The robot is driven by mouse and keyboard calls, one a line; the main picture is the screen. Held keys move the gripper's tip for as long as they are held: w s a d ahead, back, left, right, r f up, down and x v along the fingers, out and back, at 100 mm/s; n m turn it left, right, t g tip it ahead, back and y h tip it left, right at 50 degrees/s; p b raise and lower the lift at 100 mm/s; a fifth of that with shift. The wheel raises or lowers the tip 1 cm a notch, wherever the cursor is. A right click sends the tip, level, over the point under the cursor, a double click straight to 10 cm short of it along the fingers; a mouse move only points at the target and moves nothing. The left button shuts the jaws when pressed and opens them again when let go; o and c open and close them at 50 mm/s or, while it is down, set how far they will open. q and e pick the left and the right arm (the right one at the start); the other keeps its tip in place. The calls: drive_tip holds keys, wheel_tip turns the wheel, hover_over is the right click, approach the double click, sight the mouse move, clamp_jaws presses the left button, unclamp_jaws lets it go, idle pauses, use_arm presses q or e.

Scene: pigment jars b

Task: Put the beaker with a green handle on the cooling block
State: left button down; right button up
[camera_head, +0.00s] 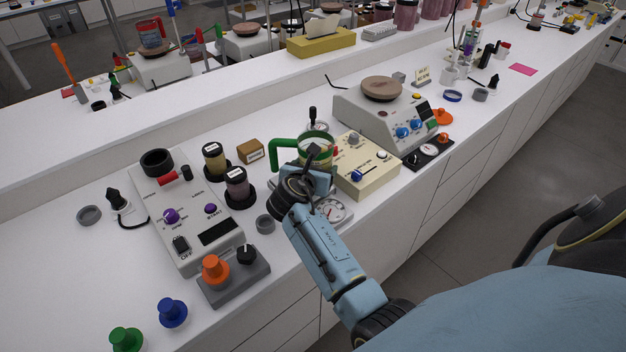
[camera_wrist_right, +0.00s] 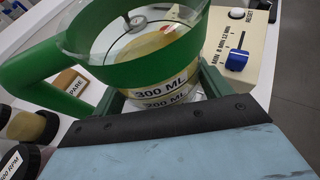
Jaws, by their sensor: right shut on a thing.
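The beaker with a green handle (camera_head: 315,139) is clear, with a green band and a 300 ML label. It looks upright, its handle pointing left in the head view. In the right wrist view the beaker (camera_wrist_right: 150,66) fills the upper middle, with something yellowish inside. My right gripper (camera_head: 318,163) is shut on the beaker, its fingers on either side below the green band. A grey metal piece with a round dial (camera_head: 331,210) lies partly hidden under my right gripper. I cannot tell for sure which item is the cooling block. My left gripper is not in view.
A cream box with a blue slider (camera_head: 366,178) stands right of the beaker. Behind it is a hotplate device (camera_head: 384,113) with a brown disc. Two dark-lidded jars (camera_head: 238,187) (camera_head: 214,157) and a knobbed grey-white device (camera_head: 186,215) stand left.

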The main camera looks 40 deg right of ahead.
wheel_tip(320, 180, down, 3)
drive_tip(key=shift+f+b, duration=0.1)
drive_tip(key=shift+b, duration=0.35)
drive_tip(key=shift+f, duration=0.2)
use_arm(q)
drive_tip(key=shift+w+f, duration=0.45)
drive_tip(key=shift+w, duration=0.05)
use_arm(e)
drive_tip(key=shift+f, duration=0.1)
drive_tip(key=o, duration=1.3)
